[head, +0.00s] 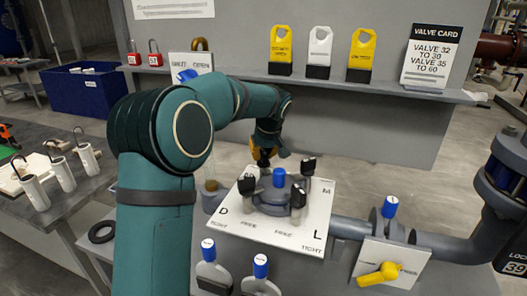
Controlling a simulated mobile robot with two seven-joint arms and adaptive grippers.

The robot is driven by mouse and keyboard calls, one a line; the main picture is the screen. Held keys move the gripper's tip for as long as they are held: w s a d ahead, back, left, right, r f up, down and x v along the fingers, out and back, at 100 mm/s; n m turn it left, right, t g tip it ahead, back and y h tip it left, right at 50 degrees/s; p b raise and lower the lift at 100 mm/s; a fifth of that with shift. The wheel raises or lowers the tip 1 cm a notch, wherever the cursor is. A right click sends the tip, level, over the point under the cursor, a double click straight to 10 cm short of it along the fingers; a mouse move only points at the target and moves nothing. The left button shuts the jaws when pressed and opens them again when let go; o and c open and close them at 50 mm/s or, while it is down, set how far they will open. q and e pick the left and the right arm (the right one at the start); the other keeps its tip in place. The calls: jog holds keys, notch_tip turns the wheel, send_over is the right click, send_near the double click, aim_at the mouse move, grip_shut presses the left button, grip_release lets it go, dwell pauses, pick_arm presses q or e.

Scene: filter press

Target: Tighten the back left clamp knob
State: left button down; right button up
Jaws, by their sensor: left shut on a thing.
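The filter press is a grey round body with a blue cap (279,178) in its middle, on a white plate (262,226) lettered D, L and M. Black clamp knobs stand around it: front left (247,185), front right (298,195) and back right (308,165). My left gripper (264,160) reaches over from behind and points down at the back left corner. It is shut on the back left clamp knob, which its fingers mostly hide. How far the knob is turned cannot be seen. My right gripper is not in view.
A blue-capped valve (390,207) and a yellow handle (380,274) stand right of the plate. Two blue-topped parts (261,266) are at the front. A shelf (345,88) behind carries yellow and white tags and a valve card (432,55).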

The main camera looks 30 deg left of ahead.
aim_at(270, 173)
pick_arm(q)
jog(key=shift+f+n, duration=0.1)
jog(key=shift+n, duration=0.6)
jog(key=shift+g, duration=0.3)
jog(key=c, duration=0.9)
grip_release()
jog(key=v, duration=1.2)
jog(key=shift+d, duration=0.15)
jog(key=shift+f, duration=0.1)
